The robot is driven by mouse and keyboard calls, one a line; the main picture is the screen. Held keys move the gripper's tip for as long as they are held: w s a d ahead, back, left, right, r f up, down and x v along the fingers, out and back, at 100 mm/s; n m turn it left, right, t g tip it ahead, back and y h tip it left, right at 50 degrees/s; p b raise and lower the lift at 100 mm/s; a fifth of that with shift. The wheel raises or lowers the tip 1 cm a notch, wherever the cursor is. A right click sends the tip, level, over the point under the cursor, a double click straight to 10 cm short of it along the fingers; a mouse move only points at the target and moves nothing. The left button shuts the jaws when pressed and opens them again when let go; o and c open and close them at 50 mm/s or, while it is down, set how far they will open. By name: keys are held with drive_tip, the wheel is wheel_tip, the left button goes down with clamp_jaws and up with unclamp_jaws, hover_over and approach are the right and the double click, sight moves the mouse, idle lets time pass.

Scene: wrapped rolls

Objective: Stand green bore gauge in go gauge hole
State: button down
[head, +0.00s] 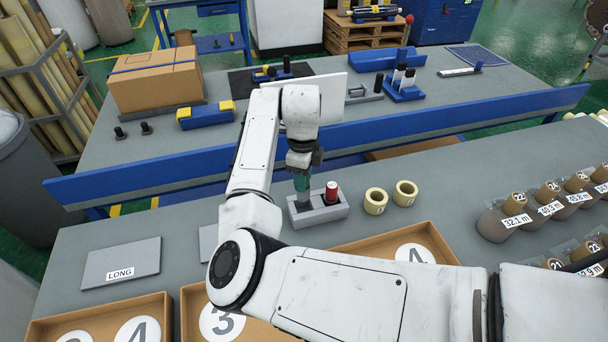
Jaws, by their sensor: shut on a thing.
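The green bore gauge (302,184) hangs upright below my gripper (304,168), which is shut on its top. Its grey lower end meets the left part of the grey gauge block (322,212) in the head view. I cannot tell whether that end is in the hole or just above it; the hole itself is hidden. A red-topped gauge (332,191) stands upright in the right part of the block, close beside the green one.
Two cream rings (375,201) and (405,193) stand just right of the block. Numbered cardboard trays (372,243) lie in front, partly behind my arm. A grey LONG plate (120,264) lies left. A blue rail (430,120) runs behind.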

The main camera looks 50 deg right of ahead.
sight(303, 196)
drive_tip(key=shift+f+b, duration=2.05)
drive_tip(key=shift+f, duration=1.3)
drive_tip(key=shift+f, duration=0.35)
drive_tip(key=c, duration=0.7)
unclamp_jaws()
wheel_tip(303, 196, up, 11)
drive_tip(key=shift+f+b, duration=0.1)
drive_tip(key=shift+b, duration=0.55)
drive_tip(key=shift+s+f, duration=0.1)
